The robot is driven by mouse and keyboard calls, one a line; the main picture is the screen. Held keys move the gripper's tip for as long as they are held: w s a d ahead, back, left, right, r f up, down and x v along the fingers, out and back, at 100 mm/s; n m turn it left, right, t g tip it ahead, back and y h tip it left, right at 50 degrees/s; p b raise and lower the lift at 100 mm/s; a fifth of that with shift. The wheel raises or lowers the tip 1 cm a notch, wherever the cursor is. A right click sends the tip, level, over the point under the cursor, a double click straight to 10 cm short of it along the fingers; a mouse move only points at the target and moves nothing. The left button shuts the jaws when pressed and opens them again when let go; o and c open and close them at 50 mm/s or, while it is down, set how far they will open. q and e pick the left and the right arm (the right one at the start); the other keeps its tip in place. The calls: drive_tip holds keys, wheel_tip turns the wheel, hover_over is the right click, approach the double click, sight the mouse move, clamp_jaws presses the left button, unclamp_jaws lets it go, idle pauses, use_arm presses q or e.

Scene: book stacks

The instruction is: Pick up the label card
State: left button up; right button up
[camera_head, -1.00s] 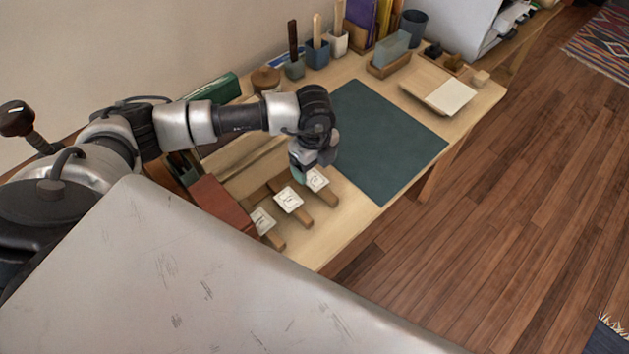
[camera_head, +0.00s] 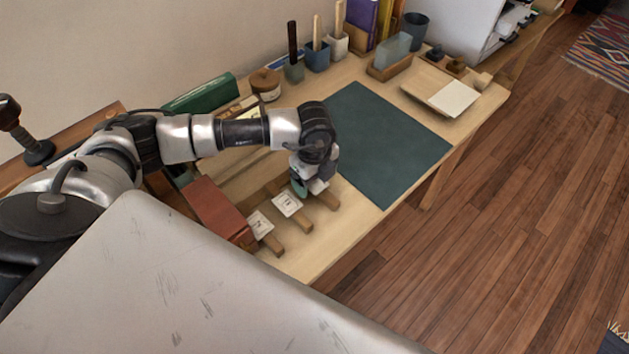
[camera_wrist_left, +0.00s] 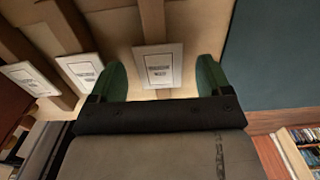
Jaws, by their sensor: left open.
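Several white label cards lie on wooden holders in a row on the table. In the left wrist view one label card (camera_wrist_left: 159,66) lies between the two green fingertips of my left gripper (camera_wrist_left: 162,80), which is open around it. Whether the fingers touch it cannot be told. A second card (camera_wrist_left: 83,71) and a third card (camera_wrist_left: 29,78) lie to the left. In the head view these two cards show as the middle card (camera_head: 288,203) and the left card (camera_head: 260,224). My right gripper is not in view.
A dark green mat (camera_head: 385,140) lies right of the gripper. A red-brown box (camera_head: 219,210) stands left of the cards. A green case (camera_head: 203,95), round wooden pot (camera_head: 266,83) and pen cups line the back. A tray (camera_head: 440,92) stands at the far right.

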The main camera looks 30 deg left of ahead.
sight(318, 181)
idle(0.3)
use_arm(q)
drive_tip(key=c, duration=1)
drive_tip(key=shift+r+p, duration=0.35)
drive_tip(key=shift+r, duration=0.1)
drive_tip(key=r+p, duration=0.2)
drive_tip(key=r, duration=0.1)
drive_tip(key=r+p, duration=0.1)
drive_tip(key=shift+w+d+r, duration=0.25)
drive_tip(key=shift+d, duration=0.1)
drive_tip(key=w+d+r, duration=0.6)
drive_tip(key=w+d, duration=0.1)
drive_tip(key=shift+w+d+p, duration=0.3)
drive_tip(key=shift+d, duration=0.1)
